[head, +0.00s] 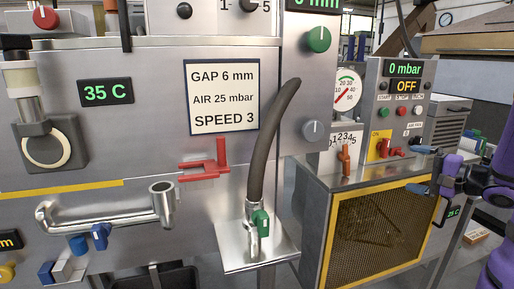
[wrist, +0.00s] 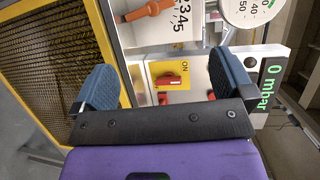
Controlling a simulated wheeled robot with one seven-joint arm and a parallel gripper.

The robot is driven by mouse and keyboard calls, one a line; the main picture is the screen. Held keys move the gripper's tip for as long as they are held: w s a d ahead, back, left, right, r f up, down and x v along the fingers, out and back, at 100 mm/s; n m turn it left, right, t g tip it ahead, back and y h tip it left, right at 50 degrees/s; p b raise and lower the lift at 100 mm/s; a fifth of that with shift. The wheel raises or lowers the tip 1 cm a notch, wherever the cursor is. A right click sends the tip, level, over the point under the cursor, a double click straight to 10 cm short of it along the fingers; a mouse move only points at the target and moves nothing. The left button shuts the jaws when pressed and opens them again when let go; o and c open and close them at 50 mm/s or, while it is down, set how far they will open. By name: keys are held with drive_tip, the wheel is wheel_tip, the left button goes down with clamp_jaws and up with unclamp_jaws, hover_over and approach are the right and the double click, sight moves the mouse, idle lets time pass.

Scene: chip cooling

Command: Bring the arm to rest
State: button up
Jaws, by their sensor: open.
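My gripper (head: 420,170) is at the right of the head view, at the end of my purple arm. It is held in the air in front of the right-hand cabinet and panel. In the wrist view my gripper (wrist: 163,80) has its two blue-grey fingers spread wide with nothing between them. Behind the gap is a yellow plate with a red switch (wrist: 168,80), marked ON. I cannot tell whether any finger touches the panel.
A mesh-fronted cabinet (head: 375,236) stands left of my gripper. A control panel (head: 399,100) reads 0 mbar and OFF. An orange lever (head: 345,160) sits on a numbered scale. A dark hose (head: 270,140) rises above a green-handled valve (head: 260,222). A dial gauge (head: 346,90) is nearby.

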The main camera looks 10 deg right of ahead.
drive_tip(key=s+a+r+n+g+y, duration=0.1)
drive_tip(key=s+a+r+n+g, duration=0.25)
drive_tip(key=a, duration=0.65)
drive_tip(key=s+a+r+n+g+y, duration=0.1)
drive_tip(key=s+a+n+g, duration=0.25)
drive_tip(key=a+g, duration=0.45)
drive_tip(key=s+a+r+n+t+h, duration=0.1)
drive_tip(key=s+a+r+n+h, duration=0.1)
drive_tip(key=s+n+h, duration=0.1)
drive_tip(key=s+a+r+n+t+h, duration=0.1)
drive_tip(key=s+a+n+h, duration=0.2)
drive_tip(key=s+h, duration=0.3)
drive_tip(key=shift+s+a+r+h, duration=0.3)
drive_tip(key=shift+s+r, duration=0.1)
drive_tip(key=shift+s, duration=0.65)
